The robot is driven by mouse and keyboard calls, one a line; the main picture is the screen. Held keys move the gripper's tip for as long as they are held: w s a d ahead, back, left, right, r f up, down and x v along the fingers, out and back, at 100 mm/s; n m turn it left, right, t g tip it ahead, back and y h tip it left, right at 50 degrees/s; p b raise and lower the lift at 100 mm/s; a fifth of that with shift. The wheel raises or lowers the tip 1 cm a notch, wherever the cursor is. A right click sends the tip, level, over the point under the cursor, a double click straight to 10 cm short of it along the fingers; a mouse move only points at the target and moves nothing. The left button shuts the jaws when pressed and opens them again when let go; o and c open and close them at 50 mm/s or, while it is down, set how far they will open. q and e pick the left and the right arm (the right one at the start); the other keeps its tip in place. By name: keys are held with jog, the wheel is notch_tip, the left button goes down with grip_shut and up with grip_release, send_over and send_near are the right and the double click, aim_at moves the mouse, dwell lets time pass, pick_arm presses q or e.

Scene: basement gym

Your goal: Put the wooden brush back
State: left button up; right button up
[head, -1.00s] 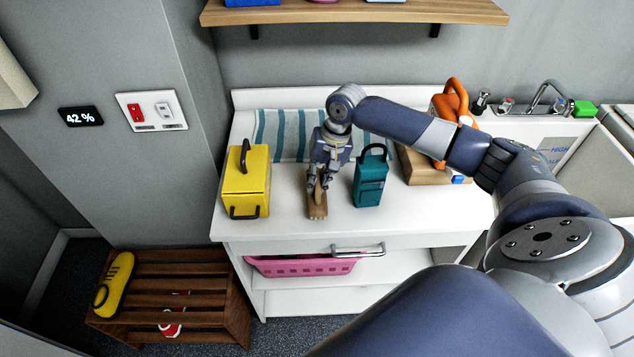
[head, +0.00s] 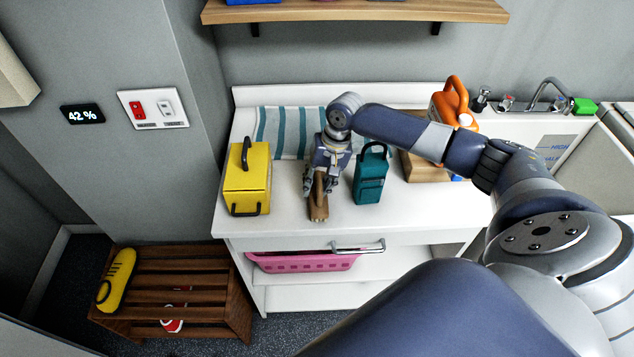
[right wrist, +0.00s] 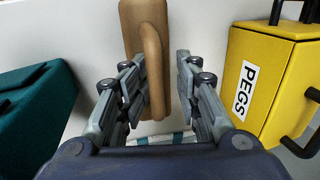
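The wooden brush (head: 319,209) lies on the white counter (head: 285,218), between the yellow box and the teal box. Its block and curved handle also show in the right wrist view (right wrist: 149,30). My right gripper (head: 319,186) is over the brush from above, fingers spread. In the right wrist view my right gripper (right wrist: 160,75) has a finger on each side of the brush handle. A clear gap shows between the handle and the right-hand finger; the other finger is close to the handle. My left gripper is not in view.
The yellow PEGS box (head: 247,180) stands left of the brush and the teal box (head: 370,176) right. A striped towel (head: 282,130) lies behind. An orange jug (head: 452,104) stands near the sink. A pink basket (head: 305,262) is below; a slatted bench (head: 190,283) stands lower left.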

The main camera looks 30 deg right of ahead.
jog(key=b+v, duration=0.2)
jog(key=v, duration=1)
